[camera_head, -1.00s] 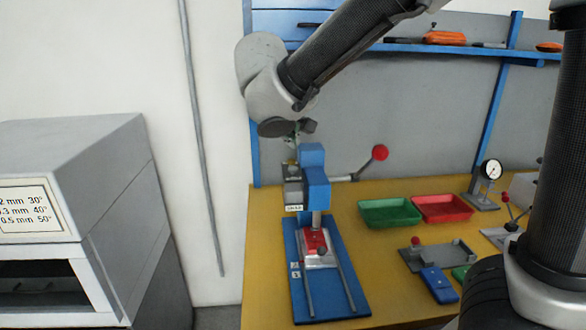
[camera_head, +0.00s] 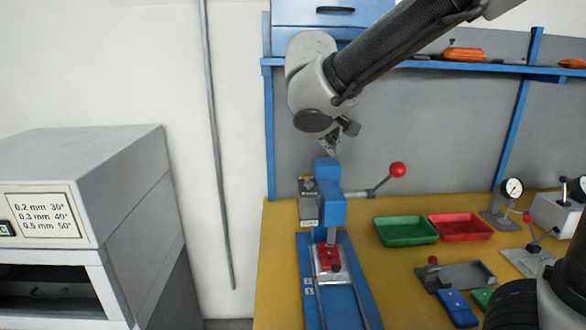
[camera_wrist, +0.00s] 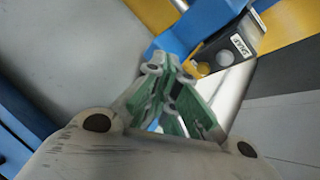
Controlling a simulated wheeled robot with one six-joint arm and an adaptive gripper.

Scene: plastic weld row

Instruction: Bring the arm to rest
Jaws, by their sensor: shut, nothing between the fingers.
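My arm reaches in from the upper right of the head view and bends down at a grey wrist. My gripper (camera_head: 330,152) hangs just above or behind the top of the blue press (camera_head: 331,212); I cannot tell the exact gap. In the wrist view my gripper (camera_wrist: 163,62) shows green and grey finger links drawn together at the tips, with nothing held. The blue press also shows in the wrist view (camera_wrist: 190,25), beyond the fingertips. A red part (camera_head: 328,257) sits under the press ram.
The press's red-knobbed lever (camera_head: 397,170) sticks out right. A green tray (camera_head: 405,231) and a red tray (camera_head: 461,227) stand on the yellow table. A blue shelf rail (camera_head: 440,67) crosses behind the arm. A grey cabinet (camera_head: 85,180) stands left.

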